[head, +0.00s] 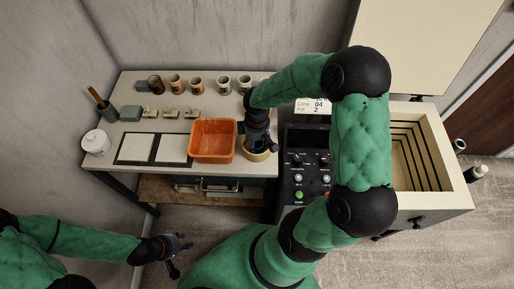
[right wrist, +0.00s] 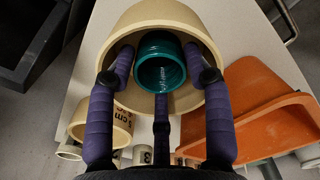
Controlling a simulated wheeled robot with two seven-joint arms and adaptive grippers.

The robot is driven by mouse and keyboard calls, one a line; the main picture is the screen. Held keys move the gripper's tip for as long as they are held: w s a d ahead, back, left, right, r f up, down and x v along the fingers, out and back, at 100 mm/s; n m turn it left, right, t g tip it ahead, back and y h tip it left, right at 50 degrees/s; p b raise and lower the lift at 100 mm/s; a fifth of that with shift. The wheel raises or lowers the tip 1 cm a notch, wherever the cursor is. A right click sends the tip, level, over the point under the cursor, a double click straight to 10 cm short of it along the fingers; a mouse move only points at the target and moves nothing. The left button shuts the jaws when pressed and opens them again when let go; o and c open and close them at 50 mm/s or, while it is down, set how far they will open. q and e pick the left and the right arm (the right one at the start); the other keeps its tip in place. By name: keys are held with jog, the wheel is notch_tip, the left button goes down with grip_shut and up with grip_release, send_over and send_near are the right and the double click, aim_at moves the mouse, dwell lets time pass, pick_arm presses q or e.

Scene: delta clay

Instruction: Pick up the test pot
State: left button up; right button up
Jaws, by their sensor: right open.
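A teal ribbed pot (right wrist: 161,68), which I take for the test pot, stands inside a wide cream round tub (right wrist: 190,20) in the right wrist view. In the head view the tub (head: 258,156) is at the front right of the table, and my gripper mostly hides the pot. My right gripper (right wrist: 163,78) is open over the tub, its purple fingers reaching into the mouth around the pot. I cannot tell whether they touch it. My left gripper (head: 180,254) is open and empty, off the table's front left.
An orange bin (head: 213,140) stands close left of the tub, also in the right wrist view (right wrist: 255,110). Several cups (head: 196,84) line the back of the table (head: 215,102). A black control panel (head: 301,170) and an open cream chest (head: 452,165) are at the right.

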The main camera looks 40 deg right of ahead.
jog(key=shift+f, duration=0.6)
jog(key=c, duration=0.8)
jog(key=shift+r, duration=0.15)
